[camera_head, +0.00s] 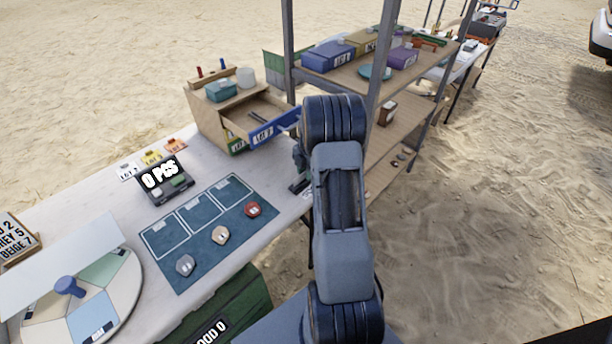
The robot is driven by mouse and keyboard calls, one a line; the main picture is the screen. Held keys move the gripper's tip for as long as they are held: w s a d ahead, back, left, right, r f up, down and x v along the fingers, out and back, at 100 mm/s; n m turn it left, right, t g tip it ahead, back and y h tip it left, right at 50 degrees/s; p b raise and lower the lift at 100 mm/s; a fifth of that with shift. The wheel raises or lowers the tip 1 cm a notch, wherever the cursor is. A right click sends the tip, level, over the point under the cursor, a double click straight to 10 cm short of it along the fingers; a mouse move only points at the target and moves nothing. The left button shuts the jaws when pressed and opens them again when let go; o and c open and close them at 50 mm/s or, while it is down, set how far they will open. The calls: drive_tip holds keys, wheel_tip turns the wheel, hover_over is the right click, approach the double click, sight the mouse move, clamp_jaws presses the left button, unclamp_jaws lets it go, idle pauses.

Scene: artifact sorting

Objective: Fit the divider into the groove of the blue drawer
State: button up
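The blue drawer (286,121) is pulled out of the wooden cabinet (208,121) at the back of the table. Its blue front carries a white label, and its inside is bare wood with a thin dark strip (257,117). I cannot tell whether that strip is the groove or the divider. No other divider can be made out. My gripper (299,187) is low at the table's right edge, in front of and below the drawer, partly hidden by my arm. Its fingers are too small and dark to read.
A metal-post shelf (335,75) stands close right of the drawer.

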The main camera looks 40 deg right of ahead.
clamp_jaws()
drive_tip(key=shift+r, duration=0.1)
idle(0.3)
